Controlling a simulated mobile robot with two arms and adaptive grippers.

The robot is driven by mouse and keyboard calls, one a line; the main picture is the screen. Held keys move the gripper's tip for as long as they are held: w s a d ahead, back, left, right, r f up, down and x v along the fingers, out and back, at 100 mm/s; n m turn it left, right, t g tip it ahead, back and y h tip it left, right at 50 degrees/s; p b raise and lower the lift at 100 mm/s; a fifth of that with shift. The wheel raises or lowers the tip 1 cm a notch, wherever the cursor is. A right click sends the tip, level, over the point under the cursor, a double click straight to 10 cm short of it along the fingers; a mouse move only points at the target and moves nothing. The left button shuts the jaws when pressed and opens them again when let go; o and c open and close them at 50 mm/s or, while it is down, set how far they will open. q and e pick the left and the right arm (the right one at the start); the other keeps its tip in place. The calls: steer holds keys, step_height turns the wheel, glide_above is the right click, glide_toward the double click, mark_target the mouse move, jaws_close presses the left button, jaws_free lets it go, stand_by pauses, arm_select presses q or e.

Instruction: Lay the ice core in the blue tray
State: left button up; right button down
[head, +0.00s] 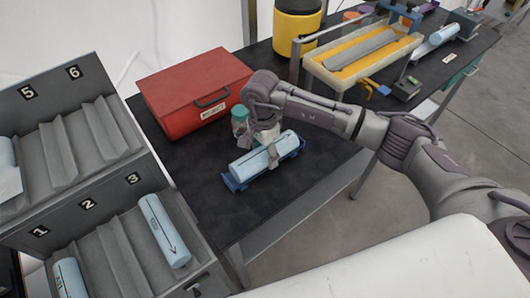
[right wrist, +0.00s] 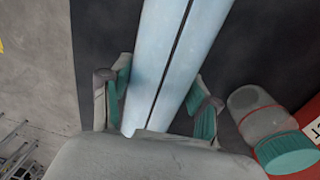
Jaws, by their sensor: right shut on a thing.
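A light blue ice core (head: 248,164) lies lengthwise along the small blue tray (head: 233,185) on the dark table. It is in the tray or just above it; I cannot tell if it touches the bottom. My right gripper (head: 272,154) comes from above and is shut on the core near its middle. In the right wrist view, the core (right wrist: 175,55) with its dark lengthwise line runs between the fingers of my right gripper (right wrist: 160,100). The tray does not show clearly there. My left gripper is out of view.
A clear jar with a teal lid (head: 239,118) stands close behind the tray, also in the right wrist view (right wrist: 265,120). A red case (head: 195,92) is behind it. A grey rack with numbered slots (head: 105,245) holding other cores stands left. The table right of the tray is clear.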

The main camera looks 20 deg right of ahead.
steer(key=shift+c, duration=1)
jaws_free()
steer(key=r, duration=1.2)
steer(key=shift+w+a, duration=0.15)
steer(key=shift+w, duration=0.25)
